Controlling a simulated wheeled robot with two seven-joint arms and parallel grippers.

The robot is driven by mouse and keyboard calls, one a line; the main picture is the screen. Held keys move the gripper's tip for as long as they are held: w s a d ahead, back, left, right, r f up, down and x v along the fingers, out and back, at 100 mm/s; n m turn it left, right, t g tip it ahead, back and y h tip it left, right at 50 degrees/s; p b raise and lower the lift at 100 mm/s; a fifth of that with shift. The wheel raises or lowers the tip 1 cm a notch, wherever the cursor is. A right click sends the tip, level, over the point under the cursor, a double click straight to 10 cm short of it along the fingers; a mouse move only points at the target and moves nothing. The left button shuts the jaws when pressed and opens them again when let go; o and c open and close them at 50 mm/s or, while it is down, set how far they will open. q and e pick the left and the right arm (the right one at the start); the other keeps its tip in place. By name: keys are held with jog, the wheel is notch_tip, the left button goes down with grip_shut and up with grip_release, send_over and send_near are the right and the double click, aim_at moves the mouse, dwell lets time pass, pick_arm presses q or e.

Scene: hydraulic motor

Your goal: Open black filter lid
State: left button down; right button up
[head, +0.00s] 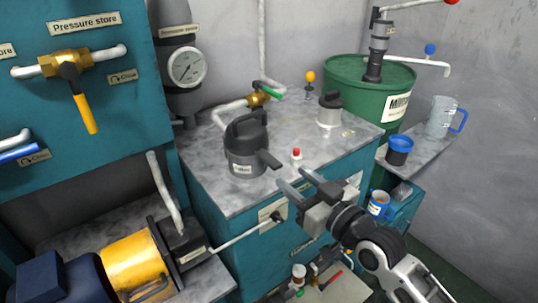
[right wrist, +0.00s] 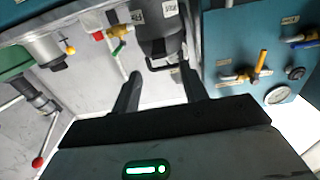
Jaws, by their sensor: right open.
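The lid sits on the pot and looks closed. In the right wrist view, which is upside down, the filter (right wrist: 160,38) shows beyond and between the two fingers. My left gripper is not in view.
A pressure gauge (head: 186,68) and a brass valve (head: 260,98) are behind the filter. A green barrel (head: 350,85) stands at the back right.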

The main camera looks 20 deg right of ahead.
aim_at(266, 155)
jog(key=x, duration=0.9)
jog(key=shift+w+a, duration=0.15)
jog(key=shift+w, duration=0.15)
grip_shut()
